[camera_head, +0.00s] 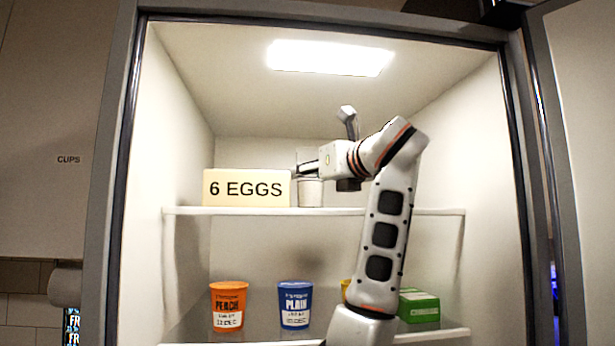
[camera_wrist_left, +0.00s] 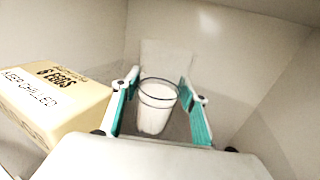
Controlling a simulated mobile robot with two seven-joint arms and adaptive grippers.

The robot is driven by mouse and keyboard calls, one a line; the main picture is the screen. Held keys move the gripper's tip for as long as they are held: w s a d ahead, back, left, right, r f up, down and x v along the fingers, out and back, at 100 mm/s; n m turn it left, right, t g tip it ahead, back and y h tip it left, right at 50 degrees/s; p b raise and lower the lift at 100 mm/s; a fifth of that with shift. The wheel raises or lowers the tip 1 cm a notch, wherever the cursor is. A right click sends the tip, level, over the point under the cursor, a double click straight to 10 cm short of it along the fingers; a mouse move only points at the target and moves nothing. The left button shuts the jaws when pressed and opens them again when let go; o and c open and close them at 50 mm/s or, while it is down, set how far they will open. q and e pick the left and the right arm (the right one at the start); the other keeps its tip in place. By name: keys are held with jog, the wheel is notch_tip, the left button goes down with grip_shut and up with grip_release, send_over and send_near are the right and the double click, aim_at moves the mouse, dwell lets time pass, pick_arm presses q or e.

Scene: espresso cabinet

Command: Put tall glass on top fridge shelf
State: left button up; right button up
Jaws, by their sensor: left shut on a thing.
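The tall glass (camera_head: 311,194) is on the upper fridge shelf (camera_head: 400,211), just right of the egg carton, and looks upright. Its base appears at shelf level; I cannot tell whether it bears fully on the shelf. In the left wrist view the glass (camera_wrist_left: 156,112) is clear with whitish contents or background and a dark rim. My left gripper (camera_head: 306,170) reaches in from the right side of the carton and is shut on the glass. Its teal-padded fingers (camera_wrist_left: 158,92) stand on either side of the glass. My right gripper is not in view.
A box marked 6 EGGS (camera_head: 247,188) stands close left of the glass. The lower shelf (camera_head: 260,343) holds an orange tub (camera_head: 228,304), a blue tub (camera_head: 295,304) and a green box (camera_head: 419,307). The upper shelf is clear to the right, beyond my arm.

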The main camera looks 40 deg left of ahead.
pick_arm(q)
jog(key=shift+s+d, duration=0.1)
jog(key=shift+d, duration=0.05)
jog(key=shift+f, duration=0.15)
jog(key=o, duration=1.4)
jog(key=shift+o, duration=0.2)
